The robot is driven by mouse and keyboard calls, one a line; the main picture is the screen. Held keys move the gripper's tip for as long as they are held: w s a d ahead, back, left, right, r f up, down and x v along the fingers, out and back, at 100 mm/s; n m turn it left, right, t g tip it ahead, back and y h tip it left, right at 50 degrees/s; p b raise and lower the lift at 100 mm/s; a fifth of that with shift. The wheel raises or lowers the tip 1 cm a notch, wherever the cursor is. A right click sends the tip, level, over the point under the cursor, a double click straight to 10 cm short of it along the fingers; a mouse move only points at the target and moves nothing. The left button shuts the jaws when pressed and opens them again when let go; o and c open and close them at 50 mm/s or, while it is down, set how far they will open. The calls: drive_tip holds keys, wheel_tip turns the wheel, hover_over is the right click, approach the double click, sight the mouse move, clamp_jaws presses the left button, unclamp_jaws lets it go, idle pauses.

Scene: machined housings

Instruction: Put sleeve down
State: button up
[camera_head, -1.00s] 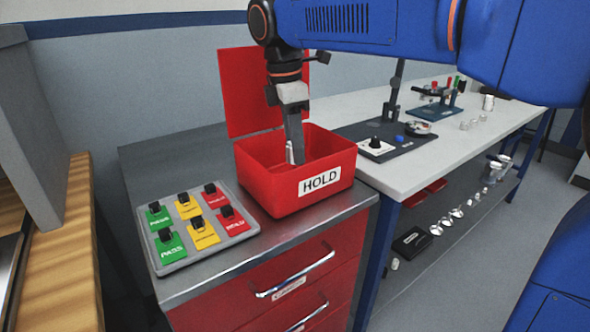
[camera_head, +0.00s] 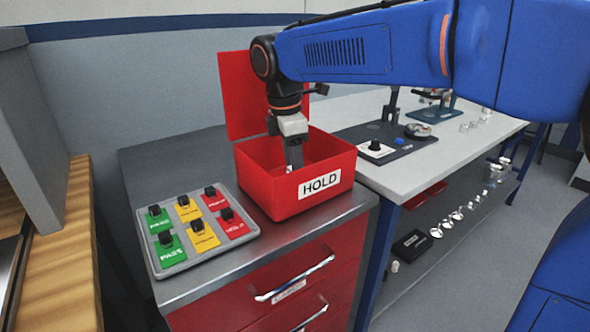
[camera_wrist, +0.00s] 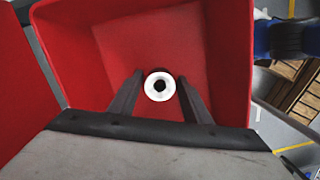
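A small white ring-ended sleeve (camera_wrist: 159,86) stands inside the open red HOLD box, its dark bore facing the wrist camera. My gripper (camera_wrist: 160,76) reaches down into the box, its dark fingers on either side of the sleeve. Whether the sleeve touches the box floor is hard to tell.
The box's raised red lid (camera_head: 236,95) stands behind my gripper. A grey button panel (camera_head: 229,240) with green, yellow and red labels lies left of the box. A white workbench (camera_head: 400,178) with instruments is at the right. The box floor around the sleeve looks clear.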

sight(289, 171)
drive_tip(key=shift+o, duration=0.3)
wheel_tip(289, 171, up, 12)
drive_tip(key=a, duration=0.1)
drive_tip(key=shift+s+a, duration=0.2)
drive_tip(key=shift+r, duration=0.1)
idle(0.4)
